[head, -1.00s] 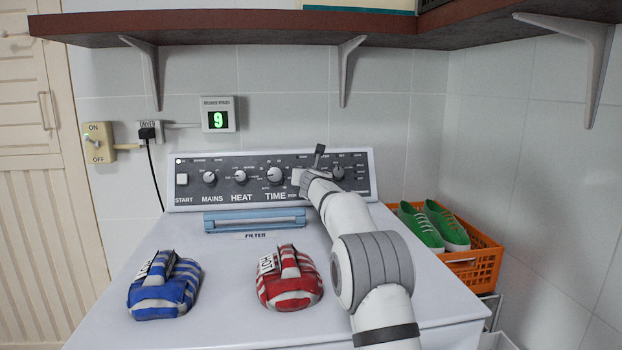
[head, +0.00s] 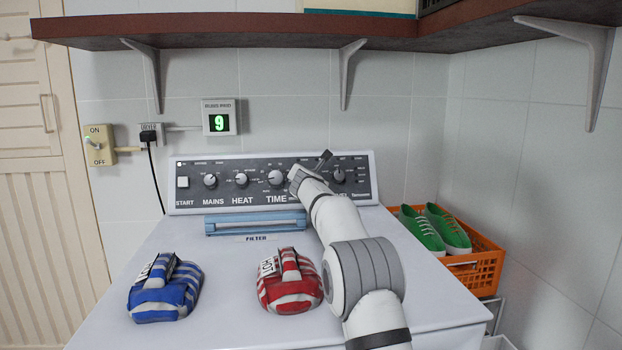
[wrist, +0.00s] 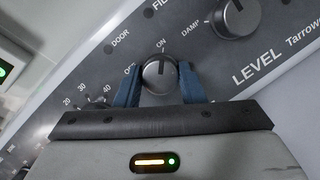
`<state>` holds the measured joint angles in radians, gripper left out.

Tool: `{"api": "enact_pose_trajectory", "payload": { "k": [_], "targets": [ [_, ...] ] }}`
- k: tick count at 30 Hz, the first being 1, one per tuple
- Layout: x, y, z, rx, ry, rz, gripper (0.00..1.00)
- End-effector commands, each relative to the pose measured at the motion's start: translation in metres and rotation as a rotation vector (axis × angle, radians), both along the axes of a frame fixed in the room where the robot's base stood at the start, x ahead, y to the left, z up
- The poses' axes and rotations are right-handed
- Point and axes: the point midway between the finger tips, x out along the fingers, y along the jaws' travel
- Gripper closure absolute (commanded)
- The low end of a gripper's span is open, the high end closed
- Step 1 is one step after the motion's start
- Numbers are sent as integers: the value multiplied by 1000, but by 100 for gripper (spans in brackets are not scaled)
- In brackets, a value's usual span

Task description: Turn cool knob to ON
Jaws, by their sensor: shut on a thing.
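The cool knob (wrist: 158,74) is a dark round knob with a light pointer mark, on the grey control panel (head: 222,188) of the white machine. In the wrist view my gripper (wrist: 161,88) has its two blue fingers on either side of the knob, shut on it. The pointer mark points up in that view, toward a small label that seems to read ON. Another label beginning with O lies to its left. The knob's own name is hidden behind my gripper. In the head view my wrist covers the knob.
The level knob (wrist: 235,17) is close by on the panel. The time knob (head: 276,178) is left of my wrist. A blue-striped mitt (head: 165,290) and a red-striped mitt (head: 290,283) lie on the machine top. A brown shelf (head: 230,28) hangs above.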

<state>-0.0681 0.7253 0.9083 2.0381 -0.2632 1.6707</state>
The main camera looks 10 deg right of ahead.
Motion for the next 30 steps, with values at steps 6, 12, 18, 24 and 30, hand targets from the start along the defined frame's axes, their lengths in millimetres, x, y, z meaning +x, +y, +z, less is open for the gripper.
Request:
{"api": "enact_pose_trajectory", "payload": {
  "k": [6,12,18,24,30],
  "targets": [
    [0,0,3,-1,-5,1,87],
    [0,-1,2,-1,-4,0,50],
    [0,-1,1,-1,-2,0,43],
    [-2,0,1,-1,-2,0,43],
    [-22,4,2,-1,-3,1,43]
  ]
}}
